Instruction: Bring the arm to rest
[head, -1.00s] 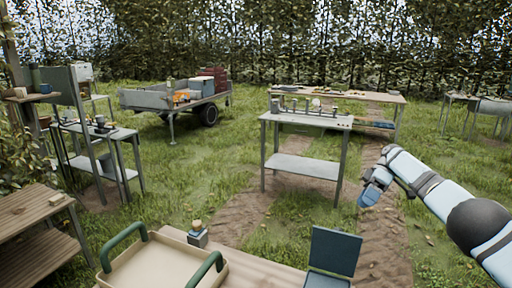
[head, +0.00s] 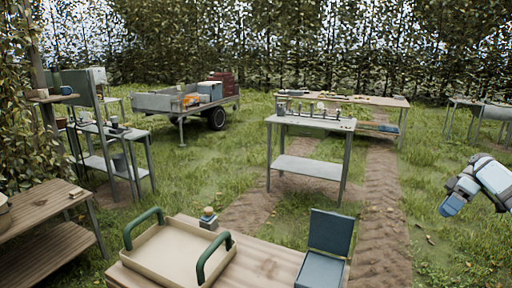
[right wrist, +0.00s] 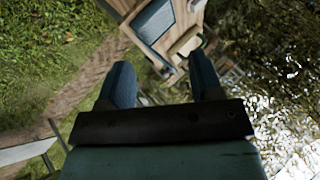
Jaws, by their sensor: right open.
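My right arm reaches in from the right edge of the head view. Its gripper (head: 452,203) hangs over grass, to the right of the near wooden table, and is empty. In the right wrist view the two blue fingers (right wrist: 160,64) stand apart with nothing between them. My left arm and gripper are not in view.
The near wooden table (head: 262,262) holds a beige tray (head: 180,256) with green handles, a small block with a roundish item (head: 208,218), and an open blue-grey case (head: 329,234). A metal bench (head: 310,122) and a trailer (head: 160,103) stand beyond. Grass around the gripper is clear.

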